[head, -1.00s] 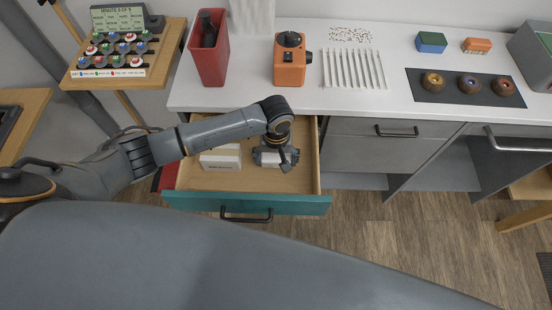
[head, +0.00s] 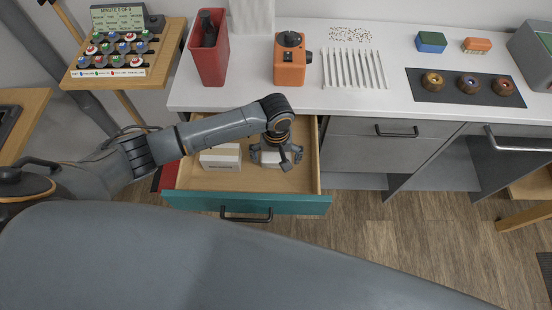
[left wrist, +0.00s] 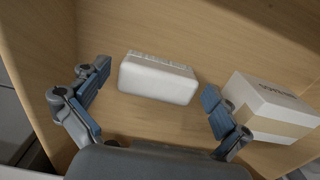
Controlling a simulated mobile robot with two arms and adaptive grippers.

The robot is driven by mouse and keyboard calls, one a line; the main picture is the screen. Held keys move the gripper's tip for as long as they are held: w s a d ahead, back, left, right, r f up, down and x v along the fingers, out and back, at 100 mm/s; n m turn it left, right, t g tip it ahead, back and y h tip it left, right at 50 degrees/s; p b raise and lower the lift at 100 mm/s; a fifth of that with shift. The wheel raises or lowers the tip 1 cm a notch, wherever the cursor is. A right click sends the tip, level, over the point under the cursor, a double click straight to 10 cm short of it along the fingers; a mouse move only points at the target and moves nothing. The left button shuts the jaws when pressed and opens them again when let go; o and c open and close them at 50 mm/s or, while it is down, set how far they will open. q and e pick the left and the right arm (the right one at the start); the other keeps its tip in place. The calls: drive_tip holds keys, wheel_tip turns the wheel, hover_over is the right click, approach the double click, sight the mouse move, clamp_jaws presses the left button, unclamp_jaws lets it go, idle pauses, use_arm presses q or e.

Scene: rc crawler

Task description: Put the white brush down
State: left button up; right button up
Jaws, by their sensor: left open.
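The white brush (left wrist: 158,78) lies on the wooden floor of the open drawer. In the head view it is partly hidden under my left gripper (head: 275,157). In the left wrist view, my left gripper (left wrist: 152,100) is open, with one blue-padded finger on each side of the brush and a visible gap to both. The brush's bristle side faces the far side in that view. My right gripper is not in view.
A white box (head: 221,157) lies beside the brush in the teal-fronted drawer (head: 290,205). The white counter (head: 215,98) above holds a red bin (head: 209,50), an orange device (head: 290,60) and several thin white sticks (head: 353,70).

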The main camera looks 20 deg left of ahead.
sight(276, 160)
use_arm(q)
wheel_tip(276, 160, up, 11)
idle(0.3)
idle(0.5)
